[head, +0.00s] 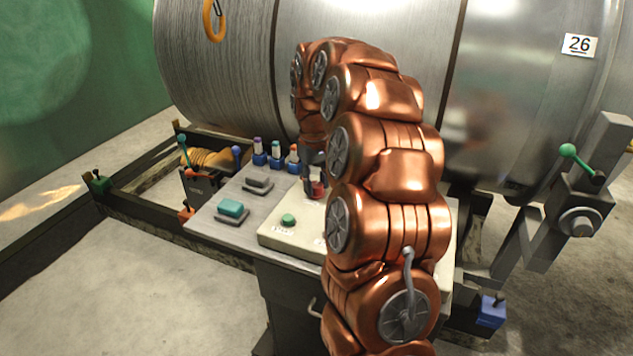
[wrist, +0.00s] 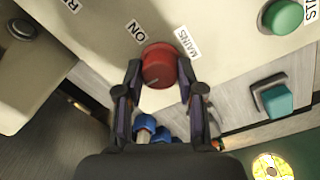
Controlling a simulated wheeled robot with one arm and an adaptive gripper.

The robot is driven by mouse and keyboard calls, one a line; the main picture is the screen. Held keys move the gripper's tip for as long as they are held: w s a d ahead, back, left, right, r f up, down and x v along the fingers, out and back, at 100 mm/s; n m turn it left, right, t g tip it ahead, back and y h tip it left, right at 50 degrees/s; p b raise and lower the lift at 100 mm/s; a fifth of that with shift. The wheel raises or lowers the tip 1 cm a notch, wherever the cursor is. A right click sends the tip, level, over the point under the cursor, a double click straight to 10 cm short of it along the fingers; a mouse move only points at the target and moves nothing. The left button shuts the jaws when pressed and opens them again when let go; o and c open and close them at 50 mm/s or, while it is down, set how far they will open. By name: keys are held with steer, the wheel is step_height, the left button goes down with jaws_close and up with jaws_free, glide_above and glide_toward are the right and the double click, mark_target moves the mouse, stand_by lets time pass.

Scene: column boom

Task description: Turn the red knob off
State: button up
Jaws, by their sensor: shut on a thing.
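The red knob (wrist: 158,62) sits on a cream panel, between an "ON" label (wrist: 135,32) at its upper left and a "MAINS" label (wrist: 187,42) at its upper right. My gripper (wrist: 160,74) is shut on the knob, one finger on each side. A faint pale mark shows on the knob's lower edge, but I cannot tell its setting for sure. In the head view the red knob (head: 318,189) shows partly, below my gripper (head: 313,175). My copper arm hides much of the panel there.
A green button (head: 288,220) is on the cream panel, left of the knob. A large metal drum (head: 360,30) rises behind the console.

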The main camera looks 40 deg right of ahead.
mark_target(314, 185)
steer(key=o, duration=1.1)
steer(key=shift+o, duration=0.2)
step_height(314, 185, up, 12)
steer(key=shift+a, duration=0.2)
stand_by(0.4)
